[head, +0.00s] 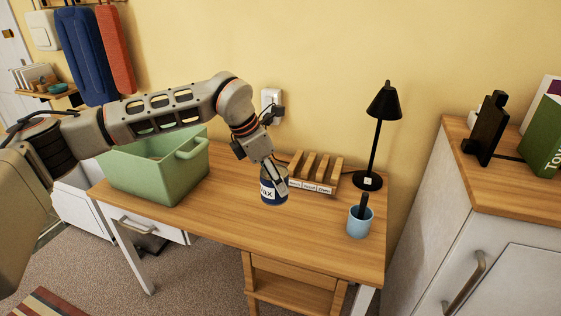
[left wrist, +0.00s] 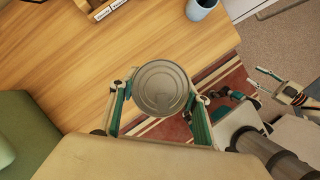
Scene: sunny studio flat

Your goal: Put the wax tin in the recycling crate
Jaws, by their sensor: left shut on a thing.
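The wax tin (head: 272,193), dark blue with a white "Wax" label, is at the middle of the desk in the head view. Its round grey metal lid (left wrist: 163,88) faces the camera in the left wrist view. My left gripper (head: 273,174) is shut on the tin, with a finger on each side. I cannot tell whether the tin's base touches the desk. The green recycling crate (head: 160,177) stands on the desk's left end, left of the tin; its inside is mostly hidden. My right gripper (left wrist: 262,84) shows at the right of the left wrist view, empty with its fingers apart.
A wooden rack (head: 314,173) with labelled slots stands just behind the tin on the desk (head: 230,215). A black lamp (head: 369,183) and a blue cup (head: 359,223) stand to the right. A plugged wall socket (head: 271,99) is behind. The desk between crate and tin is clear.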

